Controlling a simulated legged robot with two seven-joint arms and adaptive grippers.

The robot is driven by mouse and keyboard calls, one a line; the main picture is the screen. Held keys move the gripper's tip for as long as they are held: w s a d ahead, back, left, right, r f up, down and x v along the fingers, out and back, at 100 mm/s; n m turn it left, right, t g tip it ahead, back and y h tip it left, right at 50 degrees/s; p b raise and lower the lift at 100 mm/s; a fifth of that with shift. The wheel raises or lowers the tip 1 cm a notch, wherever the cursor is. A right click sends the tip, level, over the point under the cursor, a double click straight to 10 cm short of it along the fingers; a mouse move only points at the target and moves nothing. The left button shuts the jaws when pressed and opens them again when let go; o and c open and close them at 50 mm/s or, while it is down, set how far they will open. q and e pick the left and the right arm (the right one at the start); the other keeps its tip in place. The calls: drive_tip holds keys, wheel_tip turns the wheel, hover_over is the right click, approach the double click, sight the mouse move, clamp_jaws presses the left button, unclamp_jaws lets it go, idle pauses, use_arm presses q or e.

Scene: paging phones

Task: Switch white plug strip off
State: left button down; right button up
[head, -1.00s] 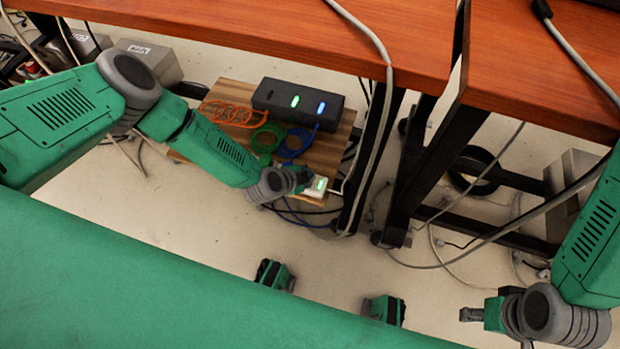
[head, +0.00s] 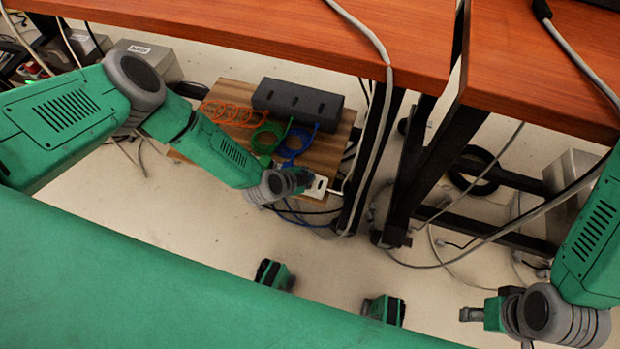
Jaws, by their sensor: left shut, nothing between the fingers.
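The white plug strip (head: 317,188) lies at the right front edge of a low wooden board under the desk. Its switch shows no light, and its white cord runs off to the right. My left gripper (head: 308,178) is shut and empty, right at the strip, and covers its left part. I cannot tell whether the fingers touch it. My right gripper (head: 472,314) is at the lower right, far from the strip; its finger opening is too small to judge.
A dark box (head: 297,103) with unlit lamps sits on the wooden board (head: 233,90), with orange (head: 233,113), green (head: 268,138) and blue (head: 296,143) cables. Black desk legs (head: 425,165) stand to the right. The orange-brown desk top (head: 270,35) hangs above.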

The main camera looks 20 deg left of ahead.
use_arm(q)
drive_tip(key=shift+r+p, duration=0.55)
drive_tip(key=shift+r, duration=0.1)
wheel_tip(320, 180, up, 6)
drive_tip(key=p, duration=0.5)
drive_tip(key=shift+r+p, duration=0.1)
drive_tip(key=shift+p, duration=0.2)
drive_tip(key=shift+s, duration=0.1)
